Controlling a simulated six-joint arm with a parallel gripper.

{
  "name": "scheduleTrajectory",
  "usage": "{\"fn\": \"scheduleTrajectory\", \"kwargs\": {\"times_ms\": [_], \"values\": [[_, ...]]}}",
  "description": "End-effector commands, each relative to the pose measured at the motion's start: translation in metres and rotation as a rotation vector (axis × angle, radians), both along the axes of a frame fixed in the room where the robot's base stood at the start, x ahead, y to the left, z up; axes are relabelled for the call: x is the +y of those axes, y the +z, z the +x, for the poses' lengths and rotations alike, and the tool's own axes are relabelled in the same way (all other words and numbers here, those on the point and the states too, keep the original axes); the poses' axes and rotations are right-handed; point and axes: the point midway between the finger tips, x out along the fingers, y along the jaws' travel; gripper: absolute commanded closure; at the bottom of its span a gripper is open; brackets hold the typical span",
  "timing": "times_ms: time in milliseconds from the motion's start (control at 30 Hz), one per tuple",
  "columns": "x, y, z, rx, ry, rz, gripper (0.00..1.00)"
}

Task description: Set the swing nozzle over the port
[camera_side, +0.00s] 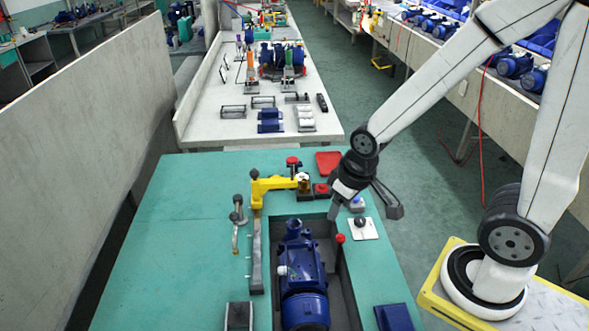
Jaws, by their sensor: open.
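The yellow swing nozzle (273,184) stands on a post at the back of the green table. Its arm points right, and its outer end carries a small brass-coloured part (303,182). A blue pump (303,278) lies in a dark recess in front of it, with an upright blue top part (293,229) at its far end. I cannot tell for sure which opening is the port. The nozzle's end is behind the pump, apart from it. My gripper (364,209) is open and empty, to the right of the nozzle, with its fingers spread.
A red-topped block (321,189) and a red tray (328,162) are near the nozzle's end. A black knob on a white plate (362,228) sits below my gripper. A red-knobbed lever (340,239) stands at the recess edge.

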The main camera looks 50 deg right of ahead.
Motion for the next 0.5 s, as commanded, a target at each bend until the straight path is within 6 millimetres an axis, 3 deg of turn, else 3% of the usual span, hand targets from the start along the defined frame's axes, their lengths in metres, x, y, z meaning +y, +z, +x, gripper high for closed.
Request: {"fn": "scheduleTrajectory", "kwargs": {"times_ms": [33,100,267,500], "values": [[0.0,0.0,0.0,0.0,0.0,0.0,0.41],[0.0,0.0,0.0,0.0,0.0,0.0,0.25],[0.001,0.001,0.007,0.004,0.0,0.001,0.25],[0.008,0.003,0.043,0.033,0.003,0.004,0.25]]}}
